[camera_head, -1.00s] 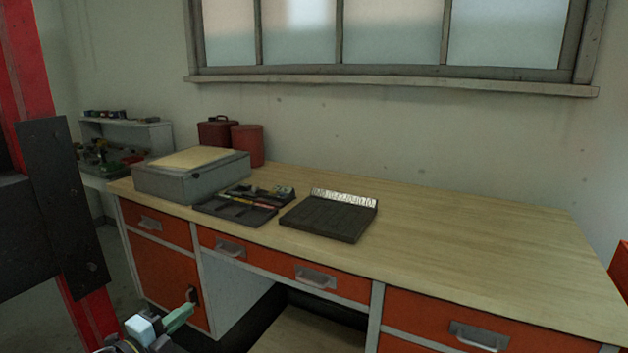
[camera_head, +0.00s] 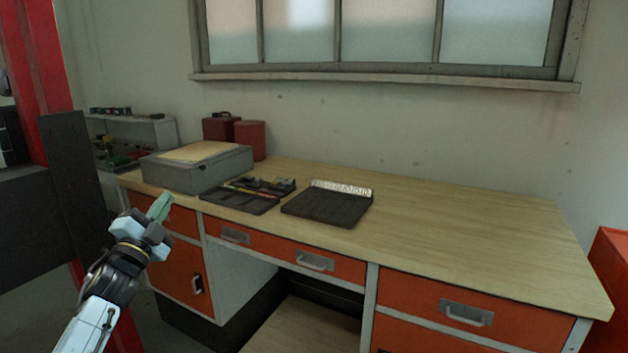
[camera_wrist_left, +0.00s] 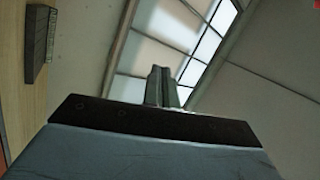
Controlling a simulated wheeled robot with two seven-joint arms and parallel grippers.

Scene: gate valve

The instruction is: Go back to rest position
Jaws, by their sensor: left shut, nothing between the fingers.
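My left gripper (camera_head: 160,207) comes up from the lower left in the head view, in front of the desk's left drawers. Its green fingers are shut with nothing between them. In the left wrist view the two fingers (camera_wrist_left: 161,87) stand together, with the window and wall behind them. It touches nothing that I can see. My right gripper is in neither view.
A wooden desk (camera_head: 450,215) with orange drawers fills the middle and right. On it are a grey box (camera_head: 190,172), a tool tray (camera_head: 240,198) and a dark case (camera_head: 325,207). A red post (camera_head: 35,75) with a dark plate stands at left. An orange cabinet (camera_head: 610,255) is at right.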

